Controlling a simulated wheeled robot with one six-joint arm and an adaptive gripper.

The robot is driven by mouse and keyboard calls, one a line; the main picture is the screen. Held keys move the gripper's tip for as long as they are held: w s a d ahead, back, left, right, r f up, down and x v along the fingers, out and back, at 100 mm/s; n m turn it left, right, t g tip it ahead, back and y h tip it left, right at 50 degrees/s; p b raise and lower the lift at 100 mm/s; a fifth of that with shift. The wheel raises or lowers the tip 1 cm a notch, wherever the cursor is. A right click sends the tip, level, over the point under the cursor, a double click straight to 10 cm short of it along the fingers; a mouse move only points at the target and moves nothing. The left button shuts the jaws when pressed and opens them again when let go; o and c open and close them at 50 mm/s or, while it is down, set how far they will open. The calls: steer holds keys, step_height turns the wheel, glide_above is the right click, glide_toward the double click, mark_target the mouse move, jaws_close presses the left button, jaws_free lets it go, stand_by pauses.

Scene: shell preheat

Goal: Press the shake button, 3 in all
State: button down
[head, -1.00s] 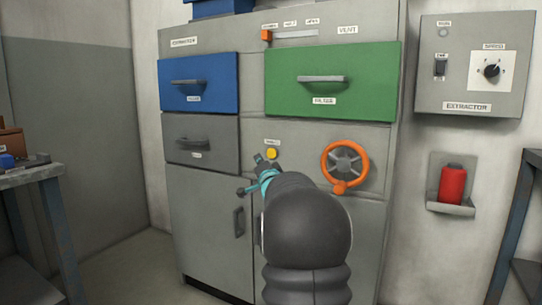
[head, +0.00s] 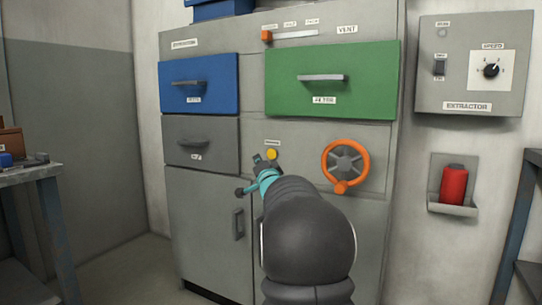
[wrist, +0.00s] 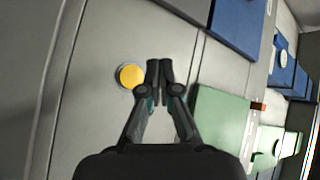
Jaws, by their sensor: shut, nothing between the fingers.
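The yellow round button (head: 271,154) sits on the grey cabinet's front, below the gap between the blue and green drawers, with a small label above it. It also shows in the wrist view (wrist: 131,76), beside the fingertips on their left. My gripper (wrist: 160,66) is shut and empty, its two fingertips together. In the head view my gripper (head: 258,160) is just left of and below the button. I cannot tell whether the fingertips touch the panel; they do not cover the button.
An orange handwheel (head: 345,166) stands out to the right of the button. The green drawer (head: 333,80), blue drawer (head: 198,84) and grey drawer (head: 201,143) have protruding handles. An extractor control box (head: 470,65) and a red cylinder (head: 453,185) on a wall holder are at right.

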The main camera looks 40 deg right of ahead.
mark_target(267, 152)
steer(key=shift+w+d+p, duration=0.35)
steer(key=shift+d+p, duration=0.2)
steer(key=shift+d, duration=0.35)
steer(key=shift+w+d+p, duration=0.4)
steer(key=shift+d+p, duration=0.1)
steer(key=shift+d, duration=0.45)
steer(key=shift+w+d+p, duration=0.35)
steer(key=shift+d+p, duration=0.2)
steer(key=shift+d, duration=0.35)
steer(key=shift+d, duration=0.1)
steer(key=shift+w+d+r+p, duration=0.1)
steer(key=shift+w+d+p, duration=0.05)
steer(key=shift+p, duration=0.25)
steer(key=shift+d, duration=0.1)
steer(key=shift+w+d+p, duration=0.2)
steer(key=shift+d+p, duration=0.2)
steer(key=shift+s+a, duration=0.1)
steer(key=shift+a, duration=0.05)
steer(key=shift+s+a+b, duration=0.25)
steer(key=shift+a+b, duration=0.3)
steer(key=shift+a, duration=0.1)
